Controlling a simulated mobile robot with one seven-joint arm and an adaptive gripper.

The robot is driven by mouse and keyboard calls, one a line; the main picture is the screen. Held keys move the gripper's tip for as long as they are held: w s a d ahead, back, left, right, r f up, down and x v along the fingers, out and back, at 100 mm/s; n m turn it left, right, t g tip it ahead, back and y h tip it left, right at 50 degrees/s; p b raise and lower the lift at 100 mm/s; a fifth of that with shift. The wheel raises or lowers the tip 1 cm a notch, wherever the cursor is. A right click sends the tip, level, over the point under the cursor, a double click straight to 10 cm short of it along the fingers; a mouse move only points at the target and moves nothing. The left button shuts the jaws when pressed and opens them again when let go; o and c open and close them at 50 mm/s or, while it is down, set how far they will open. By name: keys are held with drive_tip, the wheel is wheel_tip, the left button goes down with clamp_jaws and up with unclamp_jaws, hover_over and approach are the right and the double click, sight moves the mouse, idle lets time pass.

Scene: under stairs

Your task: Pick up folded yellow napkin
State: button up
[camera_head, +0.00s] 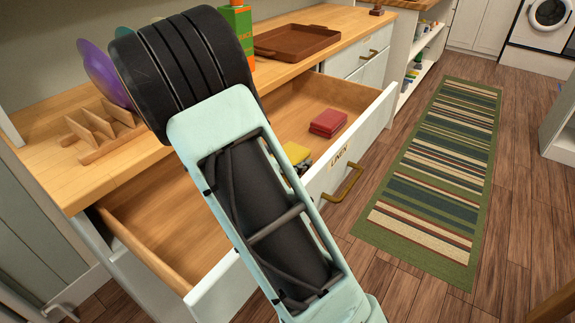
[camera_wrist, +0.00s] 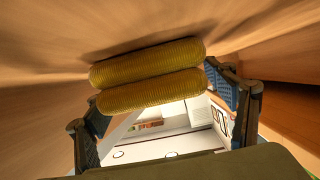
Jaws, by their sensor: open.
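The folded yellow napkin (camera_head: 296,152) lies in the open drawer (camera_head: 364,122), partly hidden by my arm in the head view. In the wrist view the napkin (camera_wrist: 150,62) shows as two thick ribbed yellow layers on the wooden drawer floor. My gripper (camera_wrist: 163,98) is open, with one finger at the left and one at the right of the napkin. The right finger is very close to the napkin's end; I cannot tell whether it touches. In the head view my gripper is mostly hidden behind my arm.
A folded red napkin (camera_head: 328,122) lies farther back in the drawer. The drawer front bears a label (camera_head: 340,155) and a brass handle (camera_head: 345,184). On the counter stand a wooden rack (camera_head: 103,130), a green carton (camera_head: 238,25) and a brown tray (camera_head: 296,41). A striped rug (camera_head: 440,170) covers the floor.

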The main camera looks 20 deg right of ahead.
sight(289, 154)
drive_tip(key=c, duration=1.3)
drive_tip(key=shift+r, duration=0.1)
wheel_tip(289, 154, up, 10)
drive_tip(key=p, duration=0.5)
